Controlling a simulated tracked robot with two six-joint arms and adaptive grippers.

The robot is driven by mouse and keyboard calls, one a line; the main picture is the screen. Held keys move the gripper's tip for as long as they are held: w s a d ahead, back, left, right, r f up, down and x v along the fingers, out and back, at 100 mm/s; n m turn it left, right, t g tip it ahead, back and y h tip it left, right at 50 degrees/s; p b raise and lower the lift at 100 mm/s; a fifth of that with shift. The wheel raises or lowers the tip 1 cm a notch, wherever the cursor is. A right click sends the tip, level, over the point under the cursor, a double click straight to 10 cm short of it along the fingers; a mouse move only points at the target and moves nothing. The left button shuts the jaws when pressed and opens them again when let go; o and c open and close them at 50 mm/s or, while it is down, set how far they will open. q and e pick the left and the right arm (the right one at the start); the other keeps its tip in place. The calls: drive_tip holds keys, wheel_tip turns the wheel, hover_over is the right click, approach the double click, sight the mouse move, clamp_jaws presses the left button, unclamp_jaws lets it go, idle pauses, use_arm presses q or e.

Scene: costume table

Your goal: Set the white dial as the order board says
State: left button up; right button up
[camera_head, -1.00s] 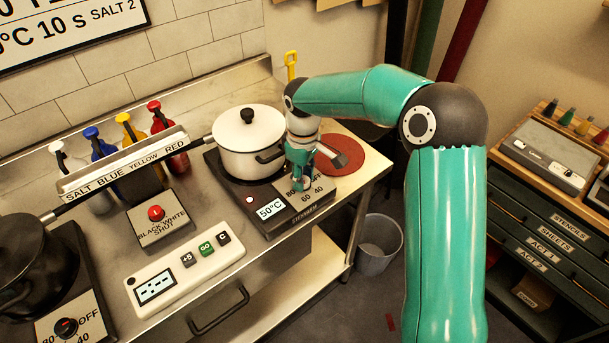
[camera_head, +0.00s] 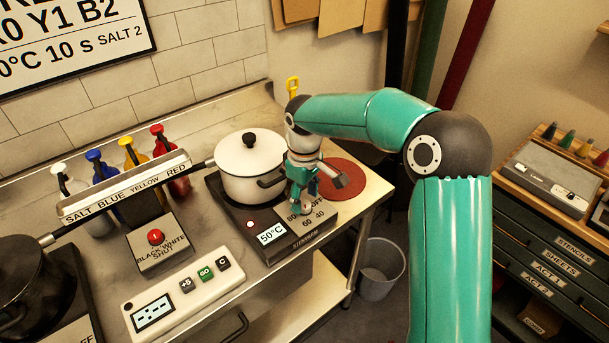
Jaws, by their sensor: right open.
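The white pot (camera_head: 250,168) with a black-knobbed lid stands on the right hotplate (camera_head: 272,238), whose display reads 50°C. My left gripper is not in view.
A timer box (camera_head: 185,290) and a red-button box (camera_head: 158,243) stand left of the hotplate. Several bottles stand behind a labelled rail (camera_head: 125,190). A black pot (camera_head: 35,275) is at far left. A red disc (camera_head: 342,178) lies right of the gripper.

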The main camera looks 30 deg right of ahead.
sight(304, 203)
wheel_tip(304, 203, up, 10)
drive_tip(key=shift+r, duration=0.15)
idle(0.7)
